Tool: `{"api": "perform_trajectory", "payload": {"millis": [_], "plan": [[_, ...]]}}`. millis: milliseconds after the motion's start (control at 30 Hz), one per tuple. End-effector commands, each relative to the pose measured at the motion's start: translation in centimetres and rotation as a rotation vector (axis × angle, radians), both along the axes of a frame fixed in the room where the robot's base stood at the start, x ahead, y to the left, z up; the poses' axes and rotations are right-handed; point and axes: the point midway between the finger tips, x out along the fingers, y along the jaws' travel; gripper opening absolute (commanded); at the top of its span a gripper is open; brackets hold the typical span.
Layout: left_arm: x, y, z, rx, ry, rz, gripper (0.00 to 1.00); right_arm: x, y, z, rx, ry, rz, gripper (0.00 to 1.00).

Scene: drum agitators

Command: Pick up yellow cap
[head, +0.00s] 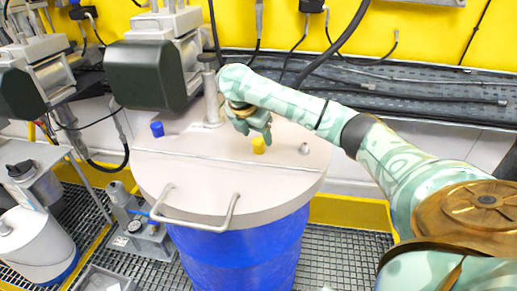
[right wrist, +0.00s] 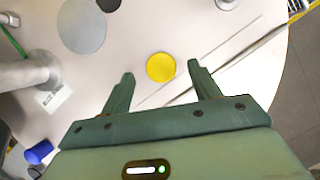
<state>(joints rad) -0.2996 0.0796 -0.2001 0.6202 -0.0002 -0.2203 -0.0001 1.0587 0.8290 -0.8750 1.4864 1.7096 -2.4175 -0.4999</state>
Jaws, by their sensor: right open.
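The yellow cap (head: 259,144) stands on the light lid of the blue drum, right of the lid's middle. In the right wrist view the yellow cap (right wrist: 160,67) lies ahead of my fingers, between their lines and a little beyond the tips. My right gripper (head: 262,130) is open and empty just above and beside the cap. Its two fingers also show in the right wrist view (right wrist: 160,76), with a clear gap between them. I cannot tell the exact height of the fingertips above the lid. My left gripper is not in view.
The drum lid (head: 180,180) has a front handle (head: 195,222), a blue cap (head: 157,129) at left and a small grey fitting (head: 304,149) at right. A cable tray (head: 420,90) runs along the wall.

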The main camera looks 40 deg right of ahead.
Motion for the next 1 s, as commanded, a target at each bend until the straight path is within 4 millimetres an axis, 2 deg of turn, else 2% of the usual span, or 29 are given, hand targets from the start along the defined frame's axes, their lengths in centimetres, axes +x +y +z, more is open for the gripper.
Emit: {"api": "perform_trajectory", "payload": {"millis": [33, 167, 400, 433, 600, 867, 1000], "plan": [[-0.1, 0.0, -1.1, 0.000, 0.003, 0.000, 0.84, -0.1, -0.2, -1.6, 0.000, 0.005, 0.000, 0.62], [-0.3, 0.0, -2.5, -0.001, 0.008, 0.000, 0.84, 0.0, -1.0, -3.6, -0.001, 0.003, 0.001, 0.62], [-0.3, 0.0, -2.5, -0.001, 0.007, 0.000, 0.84, 0.1, -1.3, -3.6, -0.002, -0.001, 0.004, 0.62], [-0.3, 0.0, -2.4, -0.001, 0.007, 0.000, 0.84, 0.1, -1.3, -3.5, -0.002, -0.001, 0.004, 0.59], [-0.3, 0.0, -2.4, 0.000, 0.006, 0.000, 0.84, 0.1, -1.3, -3.6, -0.002, -0.001, 0.002, 0.15], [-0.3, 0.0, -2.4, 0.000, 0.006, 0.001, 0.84, 0.1, -1.3, -3.6, -0.002, -0.001, 0.002, 0.14], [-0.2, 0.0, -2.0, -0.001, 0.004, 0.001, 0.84, 0.1, -1.3, -2.9, -0.002, -0.001, 0.002, 0.14]]}}
